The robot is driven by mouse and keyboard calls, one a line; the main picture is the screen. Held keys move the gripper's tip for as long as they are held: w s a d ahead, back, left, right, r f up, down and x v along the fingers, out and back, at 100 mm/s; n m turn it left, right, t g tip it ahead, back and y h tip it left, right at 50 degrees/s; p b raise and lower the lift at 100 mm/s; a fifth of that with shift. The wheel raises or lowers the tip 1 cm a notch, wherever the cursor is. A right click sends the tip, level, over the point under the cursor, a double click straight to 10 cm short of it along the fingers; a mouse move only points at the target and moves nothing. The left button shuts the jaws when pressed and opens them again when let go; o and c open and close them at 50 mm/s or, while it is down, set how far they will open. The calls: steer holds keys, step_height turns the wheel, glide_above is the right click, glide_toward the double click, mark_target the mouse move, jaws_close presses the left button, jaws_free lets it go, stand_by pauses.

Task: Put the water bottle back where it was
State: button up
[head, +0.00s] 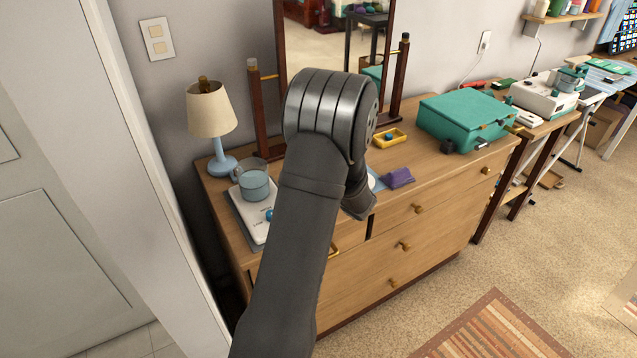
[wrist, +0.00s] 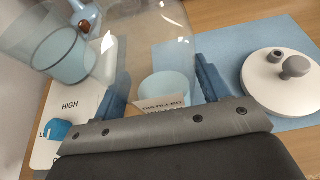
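The water bottle (wrist: 150,45) is clear, with some pale blue water and a label reading "DISTILLED". It fills the space between the blue fingers of my gripper (wrist: 160,85) in the wrist view, and the gripper looks shut on it. Its lower end is partly hidden by the gripper body. In the head view my arm hides the gripper and the bottle.
A clear tank (head: 254,184) of blue water stands on a white base (head: 247,215) with a blue knob, left of the bottle. A white lid (wrist: 280,82) lies on a blue mat (wrist: 237,47) to its right. A lamp (head: 211,110), purple cloth (head: 398,178) and green case (head: 462,116) are nearby.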

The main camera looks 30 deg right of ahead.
steer(key=shift+o, duration=0.9)
steer(key=shift+r, duration=0.25)
steer(key=v, duration=1.2)
steer(key=shift+f, duration=0.1)
